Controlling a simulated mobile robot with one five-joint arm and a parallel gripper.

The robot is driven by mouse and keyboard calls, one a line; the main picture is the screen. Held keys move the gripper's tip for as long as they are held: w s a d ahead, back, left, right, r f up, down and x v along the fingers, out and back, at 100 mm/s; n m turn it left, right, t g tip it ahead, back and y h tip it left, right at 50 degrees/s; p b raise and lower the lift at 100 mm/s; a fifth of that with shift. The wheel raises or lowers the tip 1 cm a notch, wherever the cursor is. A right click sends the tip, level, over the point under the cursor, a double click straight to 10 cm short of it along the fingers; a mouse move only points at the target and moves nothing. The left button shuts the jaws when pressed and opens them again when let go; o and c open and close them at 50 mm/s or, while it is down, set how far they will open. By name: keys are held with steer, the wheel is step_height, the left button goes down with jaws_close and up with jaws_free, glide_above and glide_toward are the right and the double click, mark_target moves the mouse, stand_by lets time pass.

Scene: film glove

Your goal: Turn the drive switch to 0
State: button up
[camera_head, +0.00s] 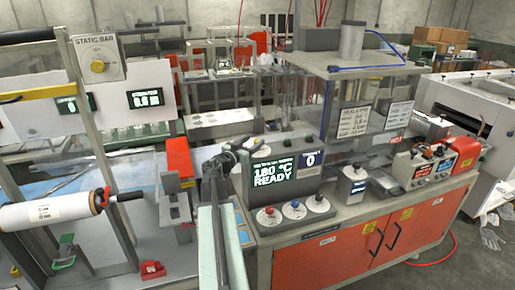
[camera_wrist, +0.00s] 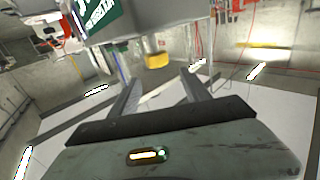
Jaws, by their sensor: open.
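No label reading "drive" is legible, so I cannot tell which control is the drive switch. My gripper (camera_head: 222,160) is open at the box's left side. In the wrist view the open, empty fingers (camera_wrist: 161,76) point toward a small yellow thing (camera_wrist: 157,61), with a green display (camera_wrist: 102,16) at upper left.
The box stands on a grey bench with orange doors (camera_head: 350,252). A white roll (camera_head: 48,212) and a red-topped post (camera_head: 178,160) are left of my arm.

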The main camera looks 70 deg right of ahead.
mark_target(262, 147)
step_height(262, 147, down, 3)
steer(key=shift+f+b, duration=0.1)
steer(key=shift+b, duration=0.9)
steer(key=shift+w, duration=0.1)
steer(key=shift+d, duration=0.1)
steer(key=shift+d+r, duration=0.2)
steer(key=shift+d, duration=0.1)
steer(key=x, duration=0.7)
steer(key=shift+d, duration=0.1)
jaws_close()
